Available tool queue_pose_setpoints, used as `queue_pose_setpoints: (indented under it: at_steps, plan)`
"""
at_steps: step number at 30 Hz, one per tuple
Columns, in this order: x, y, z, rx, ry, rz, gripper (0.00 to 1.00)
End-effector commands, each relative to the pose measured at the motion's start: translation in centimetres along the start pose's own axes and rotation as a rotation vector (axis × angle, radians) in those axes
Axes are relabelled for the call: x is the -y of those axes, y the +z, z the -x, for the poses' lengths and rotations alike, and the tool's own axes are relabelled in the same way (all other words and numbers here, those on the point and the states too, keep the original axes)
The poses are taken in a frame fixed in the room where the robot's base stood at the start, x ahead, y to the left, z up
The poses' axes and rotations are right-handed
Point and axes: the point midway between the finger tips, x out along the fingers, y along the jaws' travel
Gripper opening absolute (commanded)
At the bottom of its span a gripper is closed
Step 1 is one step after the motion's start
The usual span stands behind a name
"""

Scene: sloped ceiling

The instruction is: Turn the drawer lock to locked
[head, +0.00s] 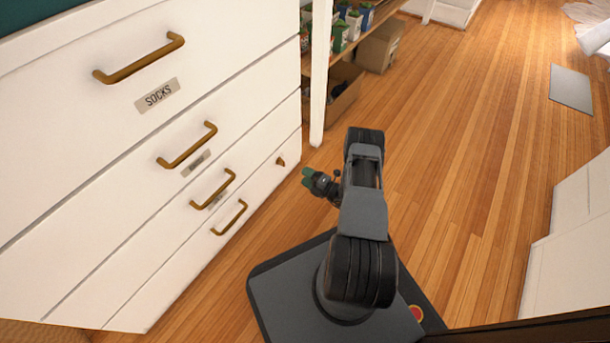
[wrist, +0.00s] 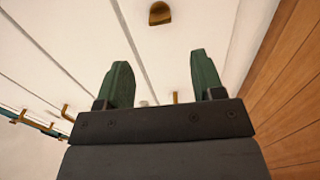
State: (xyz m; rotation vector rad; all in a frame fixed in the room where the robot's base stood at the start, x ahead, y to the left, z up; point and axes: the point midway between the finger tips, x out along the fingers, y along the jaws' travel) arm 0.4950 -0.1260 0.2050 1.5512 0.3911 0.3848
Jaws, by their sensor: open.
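The drawer lock is a small brass knob (head: 281,161) on the white drawer front, near its right edge in the head view. In the wrist view the brass knob (wrist: 159,13) is at the top middle, beyond the fingertips and apart from them. My gripper (head: 308,176) is to the right of the lock in the head view, with a gap between them. In the wrist view my gripper (wrist: 160,72) has its two green fingers spread and nothing between them. The lock's set position cannot be told from these views.
The white dresser (head: 240,165) has several drawers with brass handles; one handle (head: 230,217) is low, left of the lock. A white post (head: 320,80) and shelves with a cardboard box (head: 340,97) stand behind.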

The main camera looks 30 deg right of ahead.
Motion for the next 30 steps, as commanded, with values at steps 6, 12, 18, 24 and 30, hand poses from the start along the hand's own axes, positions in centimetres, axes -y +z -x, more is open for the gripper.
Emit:
queue_pose_setpoints:
  at_steps: [6,12,18,24,30]
  plan:
    - [0.0,0.5,1.0,0.001,0.000,0.000,0.62]
    - [0.0,0.8,1.4,0.007,0.000,0.000,0.62]
    - [0.0,0.9,1.5,0.010,0.000,0.000,0.62]
    - [0.0,0.9,1.5,0.009,0.000,0.000,0.62]
    - [-3.2,0.6,0.4,-0.051,-0.002,0.063,0.62]
